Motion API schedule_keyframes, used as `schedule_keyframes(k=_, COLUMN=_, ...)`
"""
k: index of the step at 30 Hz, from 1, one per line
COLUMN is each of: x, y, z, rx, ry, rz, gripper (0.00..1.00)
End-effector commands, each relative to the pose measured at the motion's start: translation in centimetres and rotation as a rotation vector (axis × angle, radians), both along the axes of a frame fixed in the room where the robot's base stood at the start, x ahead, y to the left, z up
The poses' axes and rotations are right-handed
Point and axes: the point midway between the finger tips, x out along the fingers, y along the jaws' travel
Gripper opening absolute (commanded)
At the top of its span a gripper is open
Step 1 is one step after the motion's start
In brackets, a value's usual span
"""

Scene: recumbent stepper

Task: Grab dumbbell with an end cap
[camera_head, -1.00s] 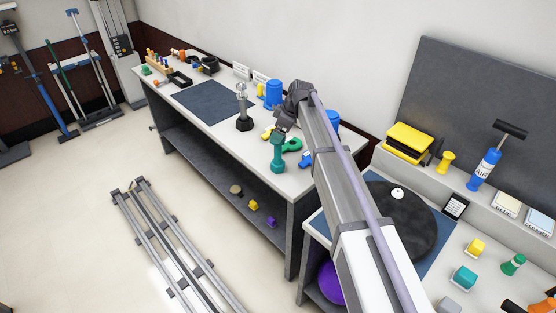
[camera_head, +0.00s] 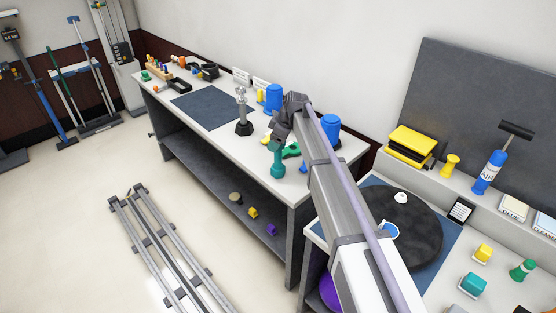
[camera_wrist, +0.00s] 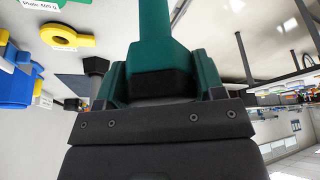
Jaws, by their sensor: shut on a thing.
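A teal dumbbell (camera_head: 278,168) stands upright near the front edge of the back counter in the head view. My gripper (camera_head: 277,144) comes down over its upper end and is shut on it. In the wrist view the teal handle (camera_wrist: 155,30) rises in front of my gripper (camera_wrist: 160,88), with a dark band at the held end and teal surfaces on both sides. The jaws hide most of this end, so I cannot tell whether it has an end cap. A silver and black dumbbell-like piece (camera_head: 242,112) stands upright farther left on the counter.
A green ring (camera_head: 292,151) lies close beside the teal dumbbell. Blue cylinders (camera_head: 273,98) stand behind it. A blue mat (camera_head: 208,106) leaves free room on the counter's left.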

Motion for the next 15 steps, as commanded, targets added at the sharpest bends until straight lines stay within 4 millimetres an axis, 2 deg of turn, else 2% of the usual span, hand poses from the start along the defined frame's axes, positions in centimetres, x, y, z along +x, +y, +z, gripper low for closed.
schedule_keyframes(k=1, x=-0.01, y=-0.01, z=0.00, rx=0.000, ry=0.000, rz=0.000, gripper=0.31)
schedule_keyframes(k=11, x=-0.01, y=-0.01, z=-0.02, rx=0.000, ry=0.000, rz=0.000, gripper=0.00)
schedule_keyframes(k=15, x=-0.01, y=-0.01, z=0.02, rx=0.000, ry=0.000, rz=0.000, gripper=0.00)
